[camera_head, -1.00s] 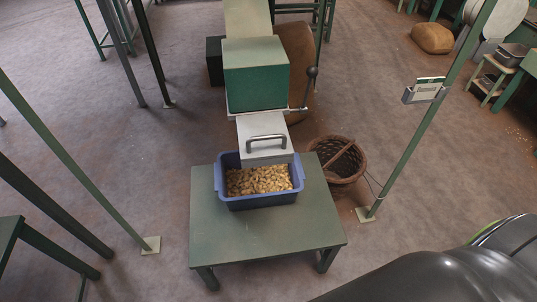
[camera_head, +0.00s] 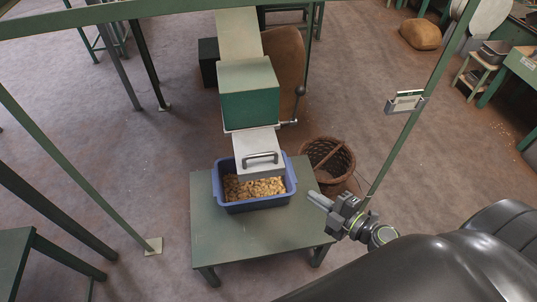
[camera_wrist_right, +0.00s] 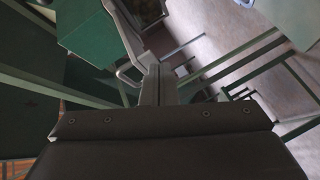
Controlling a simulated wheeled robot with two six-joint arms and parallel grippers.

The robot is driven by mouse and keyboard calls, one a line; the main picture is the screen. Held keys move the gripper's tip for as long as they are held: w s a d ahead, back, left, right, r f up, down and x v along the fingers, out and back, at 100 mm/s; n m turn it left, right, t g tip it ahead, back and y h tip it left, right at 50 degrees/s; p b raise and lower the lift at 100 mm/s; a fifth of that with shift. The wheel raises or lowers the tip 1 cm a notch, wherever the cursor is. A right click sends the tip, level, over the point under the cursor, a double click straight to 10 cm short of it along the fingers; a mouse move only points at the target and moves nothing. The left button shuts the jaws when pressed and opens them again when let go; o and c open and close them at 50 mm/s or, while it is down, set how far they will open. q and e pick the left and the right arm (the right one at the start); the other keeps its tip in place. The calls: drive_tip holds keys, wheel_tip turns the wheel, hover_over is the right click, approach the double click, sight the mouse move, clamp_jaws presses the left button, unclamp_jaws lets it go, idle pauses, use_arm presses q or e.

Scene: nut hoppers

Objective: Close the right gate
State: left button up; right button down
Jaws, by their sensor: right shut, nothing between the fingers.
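A green hopper (camera_head: 249,95) stands at the upper middle of the head view, with a lever ending in a dark knob (camera_head: 299,91) on its right side. Below it a white chute front with a metal handle (camera_head: 262,157) slopes down over a blue bin (camera_head: 256,206) holding nuts (camera_head: 262,188). I cannot tell which part is the gate. My right gripper (camera_head: 313,195) is shut and empty, over the table's right part, right of the bin and apart from it. The wrist view shows its closed fingers (camera_wrist_right: 158,84) and a green box-shaped body (camera_wrist_right: 88,35). My left gripper is out of view.
The bin stands on a green table (camera_head: 225,240). A wicker basket (camera_head: 328,160) sits on the floor behind my gripper. A thin green post with a label holder (camera_head: 406,102) rises at the right. Another green post (camera_head: 75,165) slants at the left.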

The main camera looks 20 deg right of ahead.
drive_tip(key=s+a+r+n+g+y+p, duration=0.1)
drive_tip(key=a+r+n+y, duration=0.15)
drive_tip(key=r, duration=0.25)
drive_tip(key=s+a+r+n+y+p, duration=0.1)
drive_tip(key=a+r+n, duration=0.2)
drive_tip(key=r, duration=0.3)
drive_tip(key=w+a+f, duration=0.1)
drive_tip(key=w, duration=0.3)
drive_tip(key=w+a+p, duration=0.1)
drive_tip(key=w, duration=0.3)
drive_tip(key=w+a+f+p, duration=0.1)
drive_tip(key=w, duration=0.3)
drive_tip(key=shift+a+f, duration=0.35)
drive_tip(key=shift+a, duration=0.05)
